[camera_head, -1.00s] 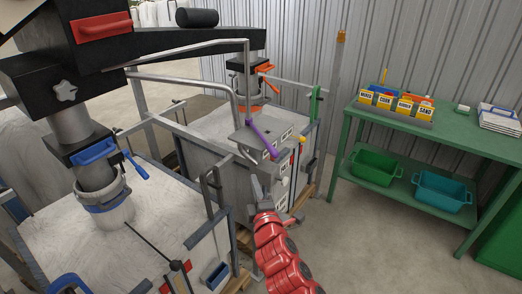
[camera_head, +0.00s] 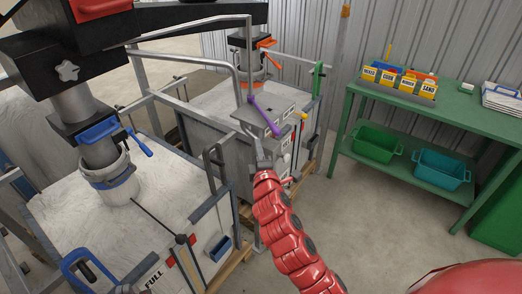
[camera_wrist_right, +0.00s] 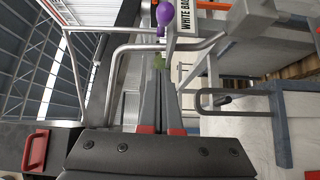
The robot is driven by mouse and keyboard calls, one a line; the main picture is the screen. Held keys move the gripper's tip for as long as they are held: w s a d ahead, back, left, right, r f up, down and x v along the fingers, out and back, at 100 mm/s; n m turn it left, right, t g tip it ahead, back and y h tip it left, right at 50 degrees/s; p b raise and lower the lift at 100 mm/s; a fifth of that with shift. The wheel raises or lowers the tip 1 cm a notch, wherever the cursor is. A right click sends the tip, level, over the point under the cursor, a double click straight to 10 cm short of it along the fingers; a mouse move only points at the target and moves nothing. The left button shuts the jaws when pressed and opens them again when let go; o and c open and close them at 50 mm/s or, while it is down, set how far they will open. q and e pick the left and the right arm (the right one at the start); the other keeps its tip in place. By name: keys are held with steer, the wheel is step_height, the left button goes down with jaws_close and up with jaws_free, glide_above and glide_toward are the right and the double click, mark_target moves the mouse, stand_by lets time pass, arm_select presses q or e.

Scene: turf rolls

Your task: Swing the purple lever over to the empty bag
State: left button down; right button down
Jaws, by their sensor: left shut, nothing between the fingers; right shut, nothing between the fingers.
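The purple lever (camera_head: 264,116) slants down to the right across a grey labelled panel (camera_head: 284,112) between the two bag stations. Its round purple knob (camera_wrist_right: 165,14) shows at the top of the right wrist view. My right gripper (camera_head: 258,150) is just below the panel, apart from the lever. In the right wrist view its fingers (camera_wrist_right: 160,85) are together and empty, pointing toward the knob. The near bag (camera_head: 95,225) is white under the blue-handled spout, with a FULL label by it. The far bag (camera_head: 210,110) is under the orange-handled spout. My left gripper is not in view.
Metal rails and posts (camera_head: 222,180) frame both bags close to my right arm. A green workbench (camera_head: 450,115) with labelled boxes stands at the right, with a green bin (camera_head: 376,146) and a teal bin (camera_head: 440,170) below. The concrete floor between is clear.

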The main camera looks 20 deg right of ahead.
steer(key=w+d+p, duration=0.4)
steer(key=w, duration=0.1)
steer(key=shift+w+d, duration=0.2)
steer(key=shift+d, duration=0.15)
steer(key=shift+f, duration=0.1)
